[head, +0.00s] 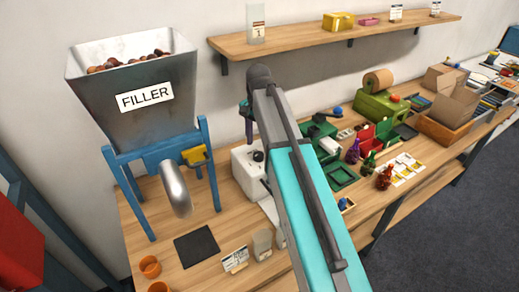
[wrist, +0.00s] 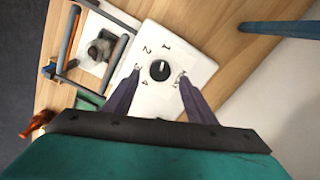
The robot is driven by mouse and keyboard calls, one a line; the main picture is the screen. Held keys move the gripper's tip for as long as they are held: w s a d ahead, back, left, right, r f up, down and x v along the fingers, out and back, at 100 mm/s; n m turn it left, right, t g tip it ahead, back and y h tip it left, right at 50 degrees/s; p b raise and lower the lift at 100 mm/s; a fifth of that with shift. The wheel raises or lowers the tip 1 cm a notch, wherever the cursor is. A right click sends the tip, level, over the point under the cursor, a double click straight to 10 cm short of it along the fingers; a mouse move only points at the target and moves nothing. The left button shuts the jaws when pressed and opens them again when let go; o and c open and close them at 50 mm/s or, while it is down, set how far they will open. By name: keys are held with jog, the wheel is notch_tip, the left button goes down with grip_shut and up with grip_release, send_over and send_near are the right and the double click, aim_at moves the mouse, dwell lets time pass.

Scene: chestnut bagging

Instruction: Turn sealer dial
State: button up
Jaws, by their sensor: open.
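The sealer is a white box (head: 243,183) on the workbench, right of the filler and partly hidden by my arm. It also shows in the wrist view (wrist: 190,50). Its round black dial (wrist: 159,71) faces the wrist camera, with numbers around it; 1, 2, 3 and 4 are readable. A pale mark on the dial points roughly toward the 1. The dial also shows small in the head view (head: 258,156). My gripper (wrist: 159,74) is open, its two purple fingers on either side of the dial with gaps. I cannot tell their height above it.
The filler hopper (head: 140,90) with chestnuts stands left on a blue frame. A dark square pad (head: 197,246) and orange cups (head: 150,267) lie in front of it. Green trays, coloured figures and a wooden crate (head: 440,128) occupy the right. A shelf (head: 330,38) hangs above.

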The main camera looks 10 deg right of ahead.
aim_at(259, 154)
jog(key=shift+f+p, duration=0.5)
jog(key=shift+f, duration=1.65)
jog(key=c, duration=1)
jog(key=shift+c, duration=0.2)
